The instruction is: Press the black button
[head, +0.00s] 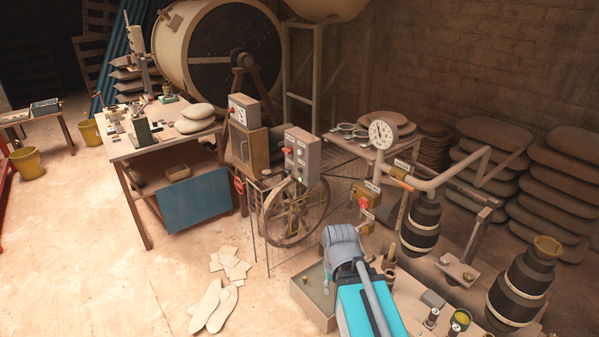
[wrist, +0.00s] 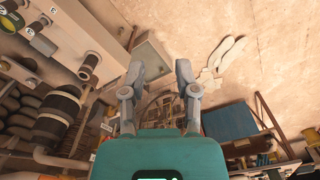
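A grey control box (head: 302,155) on a post stands in the middle of the head view, in front of a spoked wheel. Its face carries several small dark knobs or buttons and a green light; which is the black button is too small to tell. A second grey box (head: 243,110) with small controls and a red part sits behind it to the left. My gripper (wrist: 160,68) is open and empty in the wrist view, its fingers apart over the floor. In the head view my arm is low at the front, right of and below the control box, and the fingers cannot be made out.
The spoked wheel (head: 294,213) and thin wire rods stand under the box. A yellow-brown box with a red knob (head: 366,204) and a pipe with a gauge (head: 383,133) are to the right. A workbench (head: 160,142) is left.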

